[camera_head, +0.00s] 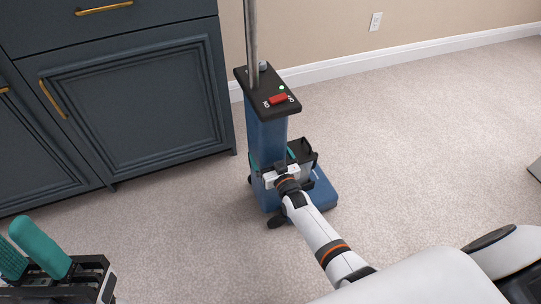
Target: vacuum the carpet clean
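The vacuum cleaner (268,128) stands upright on the carpet (400,150), beside the dark cabinet. It has a blue body, a black top with a red switch and a small green light, and a metal pole that runs out of the top of the view. Its blue foot (322,192) rests on the carpet. My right gripper (273,160) is at the lower body, with teal fingers on either side of the blue column; it appears shut on it. My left gripper (27,257) is at the lower left, empty, its teal fingers slightly apart. No clear dirt shows on the carpet.
A dark blue cabinet (135,100) with brass handles fills the upper left, close to the vacuum. A beige wall with a white baseboard (400,59) and an outlet (375,21) closes the back. A grey edge (535,170) shows at the far right. The carpet between is clear.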

